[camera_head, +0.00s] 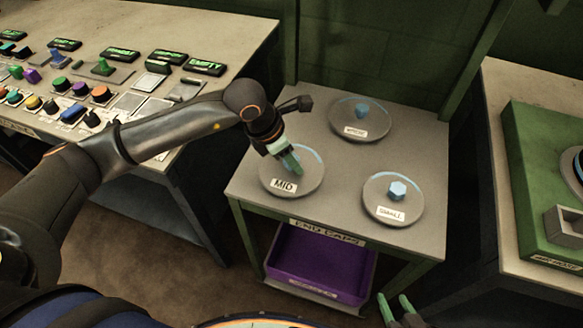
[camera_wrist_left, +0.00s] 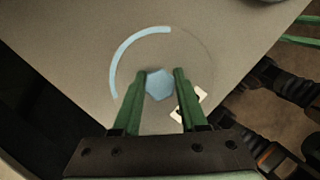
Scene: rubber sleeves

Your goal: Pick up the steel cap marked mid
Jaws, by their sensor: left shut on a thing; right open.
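The steel cap marked MID (camera_head: 308,182) is a round grey disc at the front left of the small table's top. Its white label faces the front. My left gripper (camera_head: 290,162) reaches down over its middle, shut on the cap's light blue hexagonal knob, which the arm hides in the head view. In the left wrist view the knob (camera_wrist_left: 159,84) sits between the tips of the green fingers. The cap looks flat on the table; I cannot tell any lift. My right gripper (camera_head: 397,308) is open and empty at the bottom edge.
Two more caps with blue knobs share the tabletop (camera_head: 270,112): one at the back (camera_head: 375,107) and one marked SMALL (camera_head: 407,212) at the front right. A purple bin (camera_head: 325,255) sits below. A button console (camera_head: 90,70) stands left, a green fixture (camera_head: 530,160) right.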

